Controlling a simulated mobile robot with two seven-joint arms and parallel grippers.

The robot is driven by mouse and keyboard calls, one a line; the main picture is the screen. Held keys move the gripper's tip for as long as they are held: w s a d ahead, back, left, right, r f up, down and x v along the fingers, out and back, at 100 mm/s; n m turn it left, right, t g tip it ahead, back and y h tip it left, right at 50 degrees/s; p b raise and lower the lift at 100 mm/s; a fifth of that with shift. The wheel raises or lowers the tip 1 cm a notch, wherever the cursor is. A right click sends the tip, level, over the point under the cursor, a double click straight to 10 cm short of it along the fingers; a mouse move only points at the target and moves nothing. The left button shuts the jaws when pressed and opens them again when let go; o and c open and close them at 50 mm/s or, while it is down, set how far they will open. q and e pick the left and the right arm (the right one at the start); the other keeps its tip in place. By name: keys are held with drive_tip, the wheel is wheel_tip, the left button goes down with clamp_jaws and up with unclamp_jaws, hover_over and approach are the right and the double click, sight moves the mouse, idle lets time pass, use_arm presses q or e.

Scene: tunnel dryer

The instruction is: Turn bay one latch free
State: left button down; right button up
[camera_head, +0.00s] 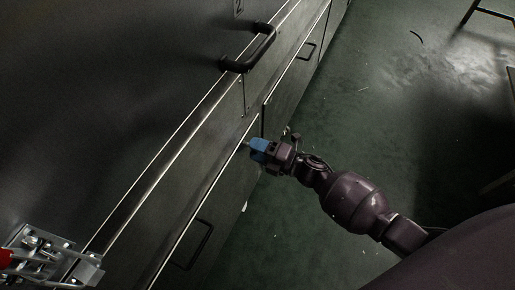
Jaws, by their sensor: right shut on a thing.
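My right arm comes in from the lower right, and my right gripper (257,149) is at the edge of the dark cabinet front, near the middle of the view. Its blue tips are shut on a small part at the panel edge, which I take to be the bay one latch. The fingers hide most of this part, so I cannot tell how far it is turned. A thin pale bit (244,145) shows just past the tips. My left gripper is not in view.
The dark cabinet (120,100) fills the left side. A large black handle (262,48) and a lower handle (196,245) stick out from it. A silver clamp-like fitting (45,258) with a red part sits at lower left. The green floor (380,110) to the right is mostly clear.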

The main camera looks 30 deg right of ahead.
drive_tip(key=o, duration=0.9)
use_arm(q)
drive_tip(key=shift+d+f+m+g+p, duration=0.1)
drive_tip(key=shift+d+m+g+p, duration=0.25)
drive_tip(key=shift+p, duration=0.6)
use_arm(e)
drive_tip(key=shift+v, duration=5.45)
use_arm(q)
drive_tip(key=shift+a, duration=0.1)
